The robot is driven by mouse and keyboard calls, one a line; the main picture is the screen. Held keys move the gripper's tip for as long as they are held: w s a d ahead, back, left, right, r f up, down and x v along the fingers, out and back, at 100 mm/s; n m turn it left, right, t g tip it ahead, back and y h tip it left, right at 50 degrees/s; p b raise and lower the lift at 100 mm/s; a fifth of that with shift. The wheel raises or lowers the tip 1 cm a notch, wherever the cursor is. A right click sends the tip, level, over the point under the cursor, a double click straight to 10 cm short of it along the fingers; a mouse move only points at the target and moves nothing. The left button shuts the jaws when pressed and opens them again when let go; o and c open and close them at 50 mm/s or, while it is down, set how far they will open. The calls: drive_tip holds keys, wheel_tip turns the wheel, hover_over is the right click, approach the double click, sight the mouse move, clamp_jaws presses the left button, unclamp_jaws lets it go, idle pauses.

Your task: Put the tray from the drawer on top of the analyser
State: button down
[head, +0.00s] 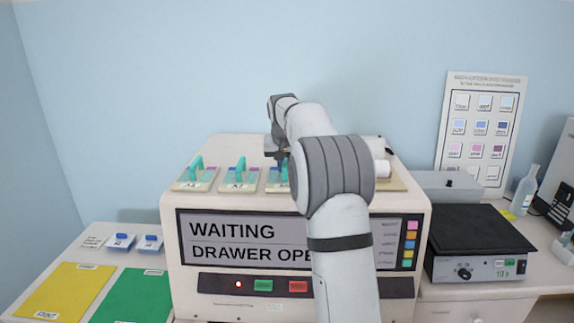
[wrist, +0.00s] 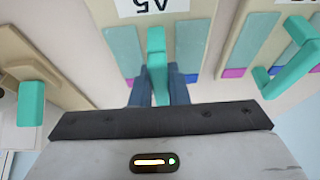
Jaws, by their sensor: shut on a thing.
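The analyser (head: 195,235) is a large cream box in the head view, its screen reading "WAITING" and "DRAWER OPE…", the rest hidden by my arm. My gripper (head: 277,158) is over its top, partly hidden by my arm. In the wrist view my gripper (wrist: 158,90) is shut on the teal handle (wrist: 156,45) of a tray labelled A5 (wrist: 120,30). In the head view this tray (head: 277,187) is in line with two similar trays, at or just above the analyser's top; I cannot tell if it touches. The drawer is not in view.
Two teal-handled trays (head: 196,184) (head: 239,186) stand on the analyser's top, left of the held one. Yellow (head: 65,290) and green (head: 132,296) mats lie on the left bench. A black-topped device (head: 480,235) stands at right. The analyser's back left top is clear.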

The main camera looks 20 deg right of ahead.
drive_tip(key=shift+f, duration=0.2)
drive_tip(key=c, duration=1.4)
unclamp_jaws()
drive_tip(key=shift+s, duration=0.1)
drive_tip(key=b+v, duration=0.1)
drive_tip(key=v, duration=1.1)
drive_tip(key=shift+r, duration=0.2)
drive_tip(key=s+a+n, duration=0.1)
drive_tip(key=s+a, duration=0.4)
drive_tip(key=s, duration=0.5)
drive_tip(key=s+a+f+n, duration=0.1)
drive_tip(key=s+a+f, duration=0.1)
drive_tip(key=s+f, duration=0.4)
drive_tip(key=s+a+f+n+y, duration=0.1)
drive_tip(key=s+a+f, duration=0.2)
drive_tip(key=s, duration=1)
drive_tip(key=s+a+f+n, duration=0.1)
drive_tip(key=s+a+f, duration=0.1)
drive_tip(key=s+f, duration=0.7)
drive_tip(key=shift+s+a+f+n+g+y, duration=0.2)
drive_tip(key=shift+s+a+n+g+y, duration=0.1)
drive_tip(key=shift+s+y, duration=0.1)
